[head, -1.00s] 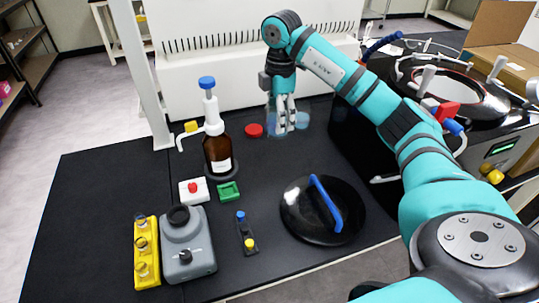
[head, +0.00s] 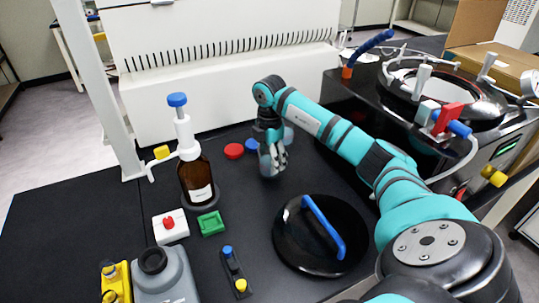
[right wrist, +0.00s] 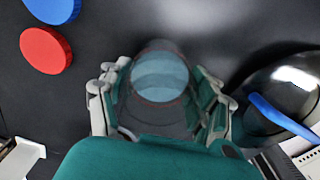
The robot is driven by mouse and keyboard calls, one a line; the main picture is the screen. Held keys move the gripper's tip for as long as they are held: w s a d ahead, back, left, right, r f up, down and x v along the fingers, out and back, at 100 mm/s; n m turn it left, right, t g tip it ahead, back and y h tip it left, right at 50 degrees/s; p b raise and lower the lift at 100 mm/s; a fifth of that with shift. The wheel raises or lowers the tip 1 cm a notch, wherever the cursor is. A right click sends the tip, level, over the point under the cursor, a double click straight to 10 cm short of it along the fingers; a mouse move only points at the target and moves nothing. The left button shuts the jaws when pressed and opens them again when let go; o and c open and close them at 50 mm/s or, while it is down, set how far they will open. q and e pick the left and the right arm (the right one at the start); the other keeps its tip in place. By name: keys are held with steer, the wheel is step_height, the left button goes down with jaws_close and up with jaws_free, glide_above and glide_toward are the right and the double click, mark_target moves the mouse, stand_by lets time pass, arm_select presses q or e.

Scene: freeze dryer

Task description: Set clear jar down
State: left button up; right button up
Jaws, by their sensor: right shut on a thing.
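My right gripper (head: 273,163) is shut on the clear jar (head: 265,163), near the back of the black bench mat. In the right wrist view the see-through jar (right wrist: 160,80) sits between the two fingers (right wrist: 160,108), with a pale blue round area showing in it. The jar looks roughly upright. I cannot tell whether its base touches the mat. The fingers and arm partly hide it in the head view. My left gripper does not show.
A red disc (head: 234,151) and a blue disc (head: 252,144) lie left of the jar. A brown dispenser bottle (head: 197,180) stands further left. A black lid with blue handle (head: 290,240) lies in front. The freeze dryer (head: 460,95) is at right. The mat between them is clear.

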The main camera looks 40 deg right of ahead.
steer(key=shift+f, duration=0.8)
steer(key=o, duration=1.4)
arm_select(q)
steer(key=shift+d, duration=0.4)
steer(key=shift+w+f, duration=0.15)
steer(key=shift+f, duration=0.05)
arm_select(e)
step_height(320, 180, up, 12)
steer(key=shift+r, duration=0.15)
